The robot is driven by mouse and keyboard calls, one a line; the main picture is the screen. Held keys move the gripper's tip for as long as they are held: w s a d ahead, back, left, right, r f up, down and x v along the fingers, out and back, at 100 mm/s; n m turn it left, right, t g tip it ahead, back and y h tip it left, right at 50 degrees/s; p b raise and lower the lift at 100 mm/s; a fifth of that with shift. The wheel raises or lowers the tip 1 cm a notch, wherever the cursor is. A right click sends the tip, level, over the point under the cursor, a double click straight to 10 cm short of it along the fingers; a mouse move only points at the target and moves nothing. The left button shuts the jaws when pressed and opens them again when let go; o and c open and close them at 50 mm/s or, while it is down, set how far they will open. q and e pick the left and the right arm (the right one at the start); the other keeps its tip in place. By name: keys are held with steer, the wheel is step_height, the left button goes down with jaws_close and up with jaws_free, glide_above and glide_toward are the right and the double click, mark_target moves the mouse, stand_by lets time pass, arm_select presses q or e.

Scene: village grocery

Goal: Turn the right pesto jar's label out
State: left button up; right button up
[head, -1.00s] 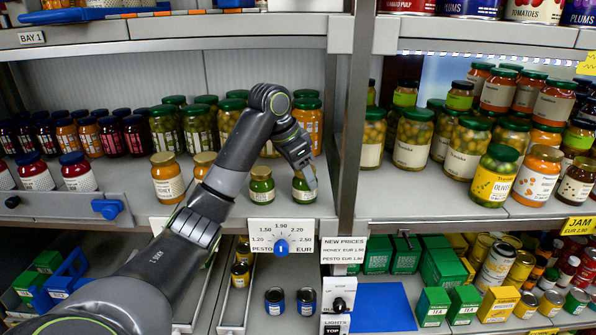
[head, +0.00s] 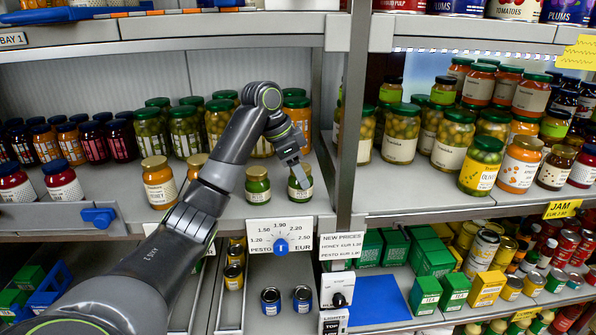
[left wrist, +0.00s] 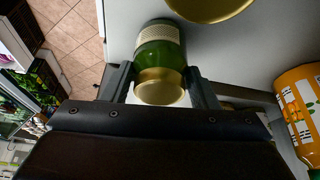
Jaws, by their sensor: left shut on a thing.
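The right pesto jar (head: 299,195) is a small green jar with a gold lid. It stands upright near the shelf's front edge, with part of a pale label showing. My left gripper (head: 297,174) is shut on it from above and hides part of it. In the left wrist view the jar (left wrist: 158,53) sits between the two fingers (left wrist: 158,82), with its gold lid toward the gripper and a cream patterned band on its side. The left pesto jar (head: 258,193) stands beside it, its pale label facing out. My right gripper is not in view.
Two honey jars (head: 162,190) stand to the left, and tall jars (head: 186,137) stand behind. A shelf post (head: 349,140) rises close on the right. The price dial (head: 281,240) hangs below the front edge. An orange jar (left wrist: 301,100) shows in the wrist view.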

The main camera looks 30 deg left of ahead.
arm_select(q)
steer(key=shift+f, duration=0.1)
stand_by(0.3)
steer(key=o, duration=1.4)
